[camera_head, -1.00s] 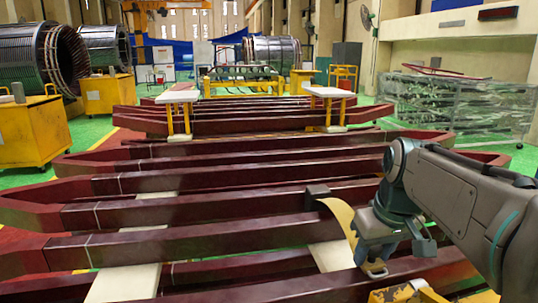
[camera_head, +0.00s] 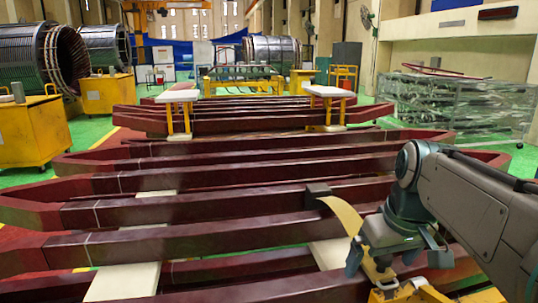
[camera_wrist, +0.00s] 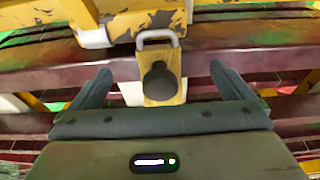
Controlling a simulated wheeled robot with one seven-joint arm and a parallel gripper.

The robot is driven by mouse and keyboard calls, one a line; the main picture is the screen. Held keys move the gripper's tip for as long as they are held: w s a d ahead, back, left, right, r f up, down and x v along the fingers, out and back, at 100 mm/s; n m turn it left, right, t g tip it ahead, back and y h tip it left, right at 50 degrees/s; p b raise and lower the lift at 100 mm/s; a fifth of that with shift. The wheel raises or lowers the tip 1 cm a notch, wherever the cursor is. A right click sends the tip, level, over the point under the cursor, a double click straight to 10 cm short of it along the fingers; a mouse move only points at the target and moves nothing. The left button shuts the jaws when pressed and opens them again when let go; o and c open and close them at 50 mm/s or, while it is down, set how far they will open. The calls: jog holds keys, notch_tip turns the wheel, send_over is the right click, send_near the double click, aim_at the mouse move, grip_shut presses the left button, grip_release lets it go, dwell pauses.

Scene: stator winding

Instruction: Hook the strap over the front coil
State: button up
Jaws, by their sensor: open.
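The yellow strap (camera_head: 346,215) curves down from a dark block (camera_head: 317,189) that sits over or against one of the dark red coils. Its lower part passes behind my gripper (camera_head: 397,266). My gripper is open, fingers pointing down, near the front coil (camera_head: 300,288) at lower right. The fingers show gaps on both sides. Whether the strap touches any coil below is hidden.
Several dark red coils lie in rows across pale supports (camera_head: 125,282). A worn yellow frame (camera_wrist: 140,22) is close to my gripper, and a yellow part (camera_head: 410,292) shows beneath it. White-topped yellow stands (camera_head: 178,97) are farther back.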

jog(key=shift+r+p, duration=2.85)
jog(key=shift+r, duration=0.7)
jog(key=shift+s+f, duration=0.1)
